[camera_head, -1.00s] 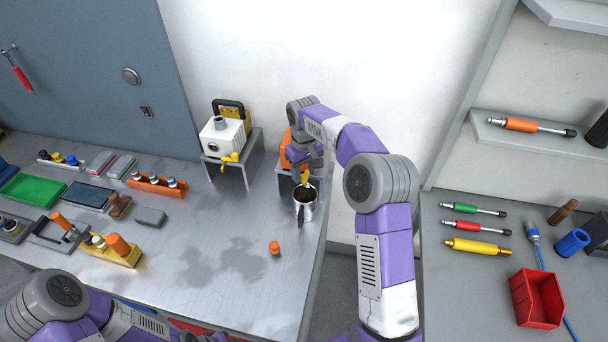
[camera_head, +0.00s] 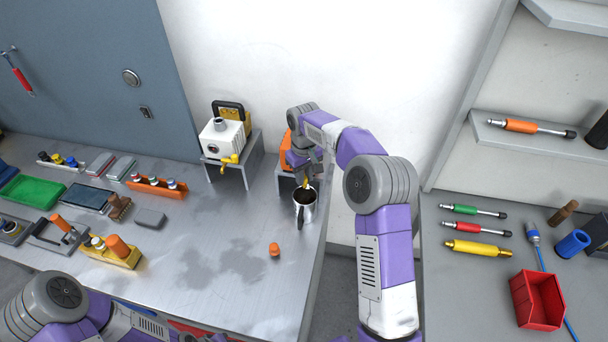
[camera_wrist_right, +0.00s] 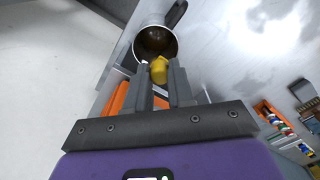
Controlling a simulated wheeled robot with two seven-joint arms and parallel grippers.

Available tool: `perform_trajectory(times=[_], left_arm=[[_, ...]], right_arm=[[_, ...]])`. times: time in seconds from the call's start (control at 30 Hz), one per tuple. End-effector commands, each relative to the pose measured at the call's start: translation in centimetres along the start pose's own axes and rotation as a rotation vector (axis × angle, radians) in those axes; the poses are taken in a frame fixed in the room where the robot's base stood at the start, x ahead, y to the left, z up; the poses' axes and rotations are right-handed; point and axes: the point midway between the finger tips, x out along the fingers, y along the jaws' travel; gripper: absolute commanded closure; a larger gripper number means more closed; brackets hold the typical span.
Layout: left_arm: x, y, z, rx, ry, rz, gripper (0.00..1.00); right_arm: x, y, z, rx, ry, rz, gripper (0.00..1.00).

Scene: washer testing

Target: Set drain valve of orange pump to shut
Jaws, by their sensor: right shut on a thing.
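The orange pump (camera_head: 286,147) stands at the right end of the bench, mostly hidden behind my right arm. My right gripper (camera_head: 306,180) is in front of it, above a metal cup (camera_head: 304,206) that holds dark liquid. In the right wrist view, my right gripper's fingers (camera_wrist_right: 165,82) are shut on the yellow drain valve (camera_wrist_right: 158,69). The cup (camera_wrist_right: 155,42) shows just beyond the valve, and an orange part of the pump (camera_wrist_right: 119,97) shows beside the fingers. My left arm shows at the lower left, but its gripper cannot be made out.
A white pump (camera_head: 222,135) with a yellow valve (camera_head: 229,160) stands on a metal stand to the left. An orange cap (camera_head: 274,249) lies on the bench (camera_head: 190,270) near the cup. Trays and small parts fill the bench's left side.

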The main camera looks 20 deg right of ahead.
Motion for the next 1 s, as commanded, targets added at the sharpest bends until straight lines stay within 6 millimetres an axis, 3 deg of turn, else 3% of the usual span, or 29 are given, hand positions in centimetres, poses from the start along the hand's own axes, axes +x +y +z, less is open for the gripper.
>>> perform_trajectory(times=[0.37, 1.0], left_arm=[[-1.5, 0.6, 0.1, 0.000, 0.000, 0.000, 0.57], [-5.1, 1.9, 0.2, 0.000, 0.000, 0.000, 0.57]], right_arm=[[-0.2, 0.6, 0.5, -0.181, -0.002, 0.000, 1.00], [-0.2, 3.0, 1.3, -0.781, -0.001, -0.001, 1.00]])
